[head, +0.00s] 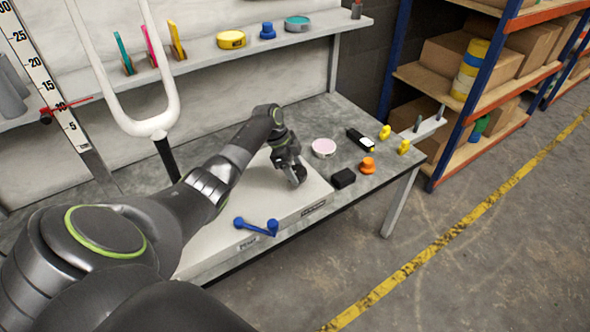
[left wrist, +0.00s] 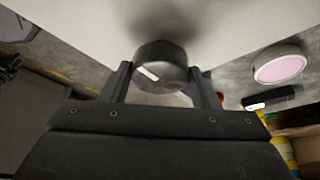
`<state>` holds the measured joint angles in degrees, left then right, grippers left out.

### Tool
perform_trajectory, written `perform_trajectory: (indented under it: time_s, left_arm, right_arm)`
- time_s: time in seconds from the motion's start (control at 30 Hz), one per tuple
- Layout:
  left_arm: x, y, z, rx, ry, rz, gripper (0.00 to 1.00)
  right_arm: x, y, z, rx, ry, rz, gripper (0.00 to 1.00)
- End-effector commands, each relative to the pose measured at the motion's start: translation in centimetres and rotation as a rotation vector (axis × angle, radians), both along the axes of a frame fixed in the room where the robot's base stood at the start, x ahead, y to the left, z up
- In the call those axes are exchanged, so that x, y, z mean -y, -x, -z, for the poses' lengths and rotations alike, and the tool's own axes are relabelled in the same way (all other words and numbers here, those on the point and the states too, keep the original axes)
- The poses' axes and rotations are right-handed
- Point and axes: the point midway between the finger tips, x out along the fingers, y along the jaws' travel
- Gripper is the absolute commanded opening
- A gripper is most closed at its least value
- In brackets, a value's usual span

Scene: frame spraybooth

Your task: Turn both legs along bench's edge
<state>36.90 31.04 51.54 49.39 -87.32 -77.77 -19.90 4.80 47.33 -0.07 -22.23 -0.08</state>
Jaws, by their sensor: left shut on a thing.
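A white fork (head: 155,126) with two long legs stands on a dark stem at the back left of the bench in the head view. Its legs point up, spread apart. My left gripper (head: 296,176) is low over the pale panel on the bench. In the left wrist view, my left gripper (left wrist: 158,88) is shut on a round dark knob (left wrist: 163,62) with a white mark, its fingers on either side. The gripper mostly hides the knob in the head view. My right gripper is not in view.
A blue double-ended handle (head: 256,227) lies near the panel's front edge. A pink-topped tin (head: 324,147), black block (head: 343,178), and orange knob (head: 367,165) stand to the right. A wall shelf (head: 345,24) holds several small items. The floor to the right is clear.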

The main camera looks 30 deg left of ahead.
Motion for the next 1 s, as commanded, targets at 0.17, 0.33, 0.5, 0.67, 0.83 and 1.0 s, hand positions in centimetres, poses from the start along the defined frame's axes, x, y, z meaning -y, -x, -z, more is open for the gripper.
perform_trajectory:
  time_s: [0.17, 0.33, 0.5, 0.67, 0.83, 1.0]
  left_arm:
    - [0.0, 0.0, 0.0, 0.0, -0.001, -0.001, 0.33]
    - [0.0, 0.0, 0.0, 0.0, -0.001, -0.001, 0.75]
    - [0.0, 0.0, 0.0, 0.0, -0.001, -0.001, 0.77]
    - [-0.1, 0.0, -0.2, 0.0, -0.001, -0.001, 0.77]
    - [-0.8, 0.2, -2.0, 0.002, -0.003, -0.002, 0.77]
    - [-2.2, 0.8, -5.6, 0.003, -0.005, -0.002, 0.77]
  right_arm:
    - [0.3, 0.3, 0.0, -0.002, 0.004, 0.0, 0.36]
    - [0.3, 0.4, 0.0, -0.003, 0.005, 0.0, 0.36]
    - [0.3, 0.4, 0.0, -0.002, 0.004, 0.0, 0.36]
    - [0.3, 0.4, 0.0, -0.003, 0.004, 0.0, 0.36]
    - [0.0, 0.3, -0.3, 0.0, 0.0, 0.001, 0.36]
    - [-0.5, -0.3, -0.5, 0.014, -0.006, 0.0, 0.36]
